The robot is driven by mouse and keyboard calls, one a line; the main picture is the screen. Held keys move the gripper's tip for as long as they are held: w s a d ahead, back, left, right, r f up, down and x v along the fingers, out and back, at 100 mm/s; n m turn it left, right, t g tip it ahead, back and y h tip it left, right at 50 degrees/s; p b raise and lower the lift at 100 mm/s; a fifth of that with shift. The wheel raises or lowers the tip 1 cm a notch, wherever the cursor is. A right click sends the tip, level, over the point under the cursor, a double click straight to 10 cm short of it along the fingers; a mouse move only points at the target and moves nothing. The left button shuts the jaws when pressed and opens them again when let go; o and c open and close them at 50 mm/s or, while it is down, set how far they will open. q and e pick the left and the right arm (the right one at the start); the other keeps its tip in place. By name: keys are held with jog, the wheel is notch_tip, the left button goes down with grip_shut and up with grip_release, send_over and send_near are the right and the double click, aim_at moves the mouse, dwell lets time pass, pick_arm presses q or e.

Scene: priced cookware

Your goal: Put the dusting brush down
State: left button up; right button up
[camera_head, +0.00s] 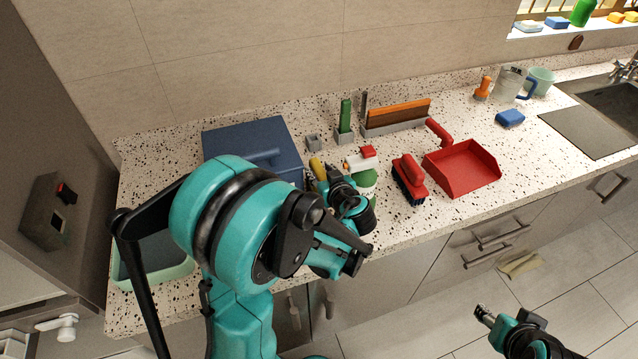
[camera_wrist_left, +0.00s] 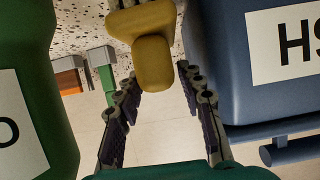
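A yellow-handled item (camera_head: 317,168), which may be the dusting brush, stands between the blue box and the green bottle. Its yellow handle (camera_wrist_left: 152,62) lies between the fingertips of my left gripper (camera_wrist_left: 158,76) in the left wrist view. The fingers are apart, with a visible gap on the right side. In the head view my left gripper (camera_head: 340,190) partly hides the item, and its lower end is not clear. A red brush with dark bristles (camera_head: 409,178) lies on the counter, away from both grippers. My right gripper (camera_head: 486,315) is low at the right, off the counter, with nothing visible in it.
A blue lidded box (camera_head: 245,137) and a green bottle (camera_wrist_left: 25,85) flank my left gripper closely. A red dustpan (camera_head: 462,168), a holder with an orange-brown board (camera_head: 397,116) and a blue sponge (camera_head: 510,117) are farther right. Speckled counter (camera_head: 400,222) is bare at the front.

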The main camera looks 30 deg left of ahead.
pick_arm(q)
jog(key=b+x, duration=0.1)
jog(key=x, duration=0.4)
jog(key=shift+r, duration=0.1)
jog(key=shift+c, duration=0.3)
grip_shut()
jog(key=shift+a, duration=0.1)
